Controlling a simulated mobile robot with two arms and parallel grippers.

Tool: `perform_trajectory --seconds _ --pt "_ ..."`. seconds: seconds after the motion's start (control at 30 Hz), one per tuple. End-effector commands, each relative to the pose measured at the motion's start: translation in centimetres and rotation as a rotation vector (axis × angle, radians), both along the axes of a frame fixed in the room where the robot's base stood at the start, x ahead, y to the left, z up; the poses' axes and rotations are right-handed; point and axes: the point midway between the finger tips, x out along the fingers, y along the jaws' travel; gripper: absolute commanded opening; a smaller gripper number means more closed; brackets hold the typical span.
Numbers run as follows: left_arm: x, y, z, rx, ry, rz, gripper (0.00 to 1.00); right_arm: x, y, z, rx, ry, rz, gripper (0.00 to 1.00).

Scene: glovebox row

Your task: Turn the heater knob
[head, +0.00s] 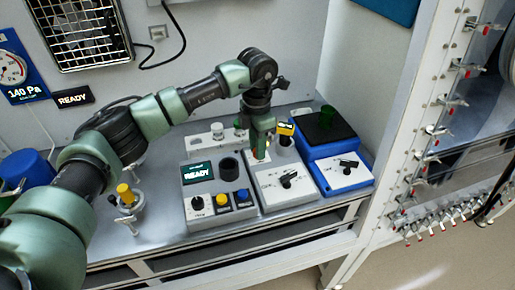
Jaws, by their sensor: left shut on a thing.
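A blue-sided box (360,176) with a black top plate stands at the right of the bench. A black knob (348,164) sits on its pale front. A white box (272,182) beside it also has a black knob (290,179). I cannot read which knob is the heater's. My left gripper (260,152) points down at the back of the white box, left of the blue-sided box. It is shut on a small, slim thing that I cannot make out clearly. It is apart from both black knobs. My right gripper is not in view.
A grey READY console (217,215) with a black knob and yellow and blue buttons stands left of the white box. A yellow-topped item (285,129) is close right of my gripper. A yellow-topped fitting (126,196) stands at left.

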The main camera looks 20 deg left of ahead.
Motion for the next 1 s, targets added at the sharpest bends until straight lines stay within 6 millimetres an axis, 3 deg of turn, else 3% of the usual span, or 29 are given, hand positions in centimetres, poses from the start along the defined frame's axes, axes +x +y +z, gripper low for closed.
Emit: perform_trajectory --seconds 0.43,0.47,0.53,0.87,1.0 --pt "0.1 0.0 0.2 -0.003 -0.004 -0.008 0.0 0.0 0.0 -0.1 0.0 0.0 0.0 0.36" --pt "0.1 0.0 0.2 -0.003 -0.004 -0.008 0.3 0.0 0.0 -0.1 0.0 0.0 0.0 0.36" --pt "0.1 0.0 0.2 -0.002 -0.004 -0.008 0.47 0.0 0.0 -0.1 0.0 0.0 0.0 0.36" --pt "0.1 0.0 0.2 -0.001 -0.002 -0.008 0.47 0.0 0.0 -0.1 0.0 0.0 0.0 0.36" --pt "0.2 0.0 1.6 -0.001 -0.005 -0.008 0.47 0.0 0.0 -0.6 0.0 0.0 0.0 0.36"
